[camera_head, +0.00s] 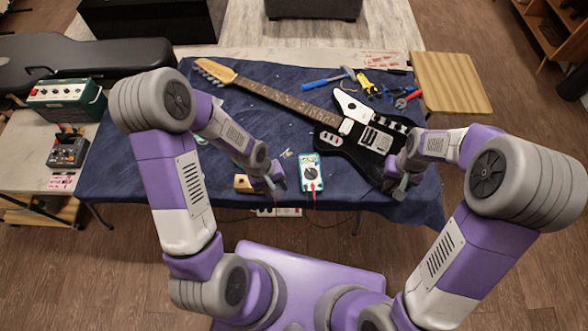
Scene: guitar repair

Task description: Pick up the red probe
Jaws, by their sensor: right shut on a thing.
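A white and teal multimeter (310,172) lies on the blue cloth near the front edge of the table. A red plug and lead (313,188) come out of its lower end and run down toward the table edge. I cannot make out the red probe's tip. My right gripper (400,189) is at the lower right edge of the black guitar body, to the right of the multimeter. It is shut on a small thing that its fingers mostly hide. My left gripper (277,182) is just left of the multimeter, its jaw opening too small to tell.
The black and white guitar (366,135) lies across the table, its neck pointing upper left. A small wooden block (243,184) is beside my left gripper. A power strip (277,212) shows below the front edge.

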